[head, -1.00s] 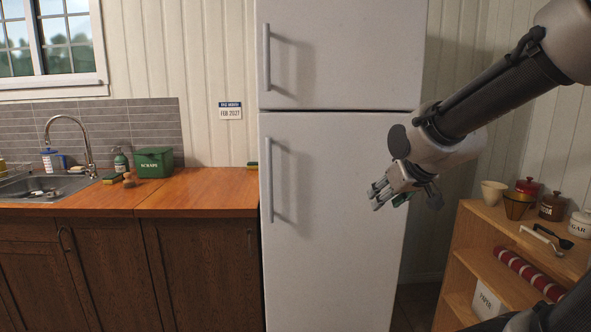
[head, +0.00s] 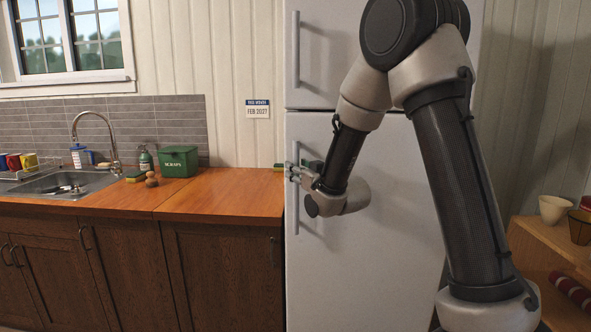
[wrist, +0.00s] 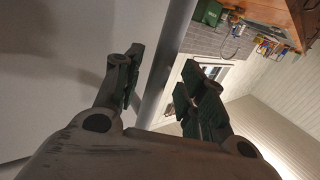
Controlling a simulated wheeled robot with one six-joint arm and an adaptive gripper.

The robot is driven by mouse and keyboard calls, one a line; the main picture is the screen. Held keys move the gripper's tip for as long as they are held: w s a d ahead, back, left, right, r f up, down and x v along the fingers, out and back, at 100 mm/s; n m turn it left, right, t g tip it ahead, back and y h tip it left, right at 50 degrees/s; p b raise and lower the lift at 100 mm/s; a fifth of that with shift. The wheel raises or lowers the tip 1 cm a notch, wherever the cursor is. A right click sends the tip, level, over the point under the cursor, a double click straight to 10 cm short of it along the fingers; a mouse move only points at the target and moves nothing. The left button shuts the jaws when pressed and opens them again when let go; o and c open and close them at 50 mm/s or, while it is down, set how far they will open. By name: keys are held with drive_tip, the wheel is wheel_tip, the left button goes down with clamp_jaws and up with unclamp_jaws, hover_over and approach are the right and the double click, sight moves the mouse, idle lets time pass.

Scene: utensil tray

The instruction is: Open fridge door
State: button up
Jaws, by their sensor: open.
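The white fridge (head: 390,270) stands in the middle of the head view, with both doors shut. Its lower door has a vertical bar handle (head: 296,222) along the left edge. The upper door has a similar handle (head: 296,50). My gripper (head: 292,172) is at the upper part of the lower handle and hides some of it. In the wrist view my gripper (wrist: 160,88) is open, and the lower handle bar (wrist: 168,65) runs between its two green-padded fingers. I cannot tell whether either finger touches the bar.
A wooden counter (head: 225,192) with a sink (head: 62,185) lies left of the fridge. A wooden shelf (head: 560,245) stands at the right. My arm covers much of the fridge front.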

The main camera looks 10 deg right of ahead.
drive_tip(key=shift+x, duration=1)
drive_tip(key=shift+d, duration=0.1)
clamp_jaws()
drive_tip(key=shift+s, duration=0.15)
